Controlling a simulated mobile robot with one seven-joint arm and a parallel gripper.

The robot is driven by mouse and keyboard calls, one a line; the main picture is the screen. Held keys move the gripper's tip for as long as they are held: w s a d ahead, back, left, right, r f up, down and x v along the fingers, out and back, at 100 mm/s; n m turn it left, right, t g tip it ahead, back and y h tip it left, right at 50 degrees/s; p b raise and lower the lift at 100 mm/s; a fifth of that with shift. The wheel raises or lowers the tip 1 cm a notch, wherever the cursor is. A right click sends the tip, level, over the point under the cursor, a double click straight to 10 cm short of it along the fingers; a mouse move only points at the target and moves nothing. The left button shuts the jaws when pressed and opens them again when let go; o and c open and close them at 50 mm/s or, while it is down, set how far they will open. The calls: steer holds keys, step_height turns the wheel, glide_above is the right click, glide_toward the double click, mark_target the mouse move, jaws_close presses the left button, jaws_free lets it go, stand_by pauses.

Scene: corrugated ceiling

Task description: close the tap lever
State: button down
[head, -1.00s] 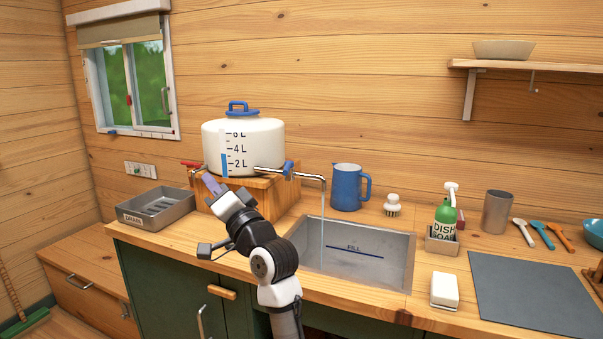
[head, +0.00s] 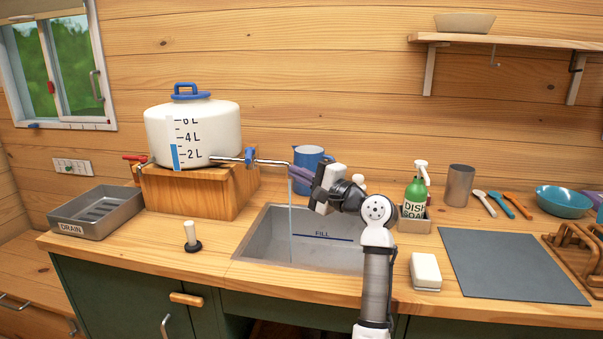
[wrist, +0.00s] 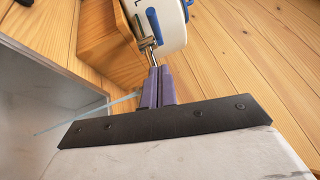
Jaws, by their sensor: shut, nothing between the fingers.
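The white tank (head: 195,133) stands on a wooden block. Its metal spout (head: 272,162) reaches right over the sink (head: 262,232), and a thin water stream (head: 291,222) falls from its end. The blue tap lever (head: 250,156) sits on the pipe near the tank; a blue part on the pipe in the wrist view (wrist: 138,24) appears to be it. My gripper (head: 293,172) is shut and empty, its purple fingers by the spout's end, right of the lever. In the wrist view the fingertips (wrist: 158,70) overlap the pipe's near end; contact cannot be told.
A second tap with a red lever (head: 137,157) is at the tank's left. A blue jug (head: 310,155) stands behind my gripper. A white-handled plug (head: 191,233) stands on the counter left of the sink. Soap bottle (head: 415,196) and white sponge (head: 425,270) are right.

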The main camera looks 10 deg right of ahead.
mark_target(249, 155)
steer(key=p+x, duration=0.1)
steer(key=x, duration=0.5)
steer(key=shift+r, duration=0.2)
steer(key=shift+a+r+p, duration=0.2)
steer(key=shift+a+p, duration=0.6)
steer(key=shift+a, duration=1.2)
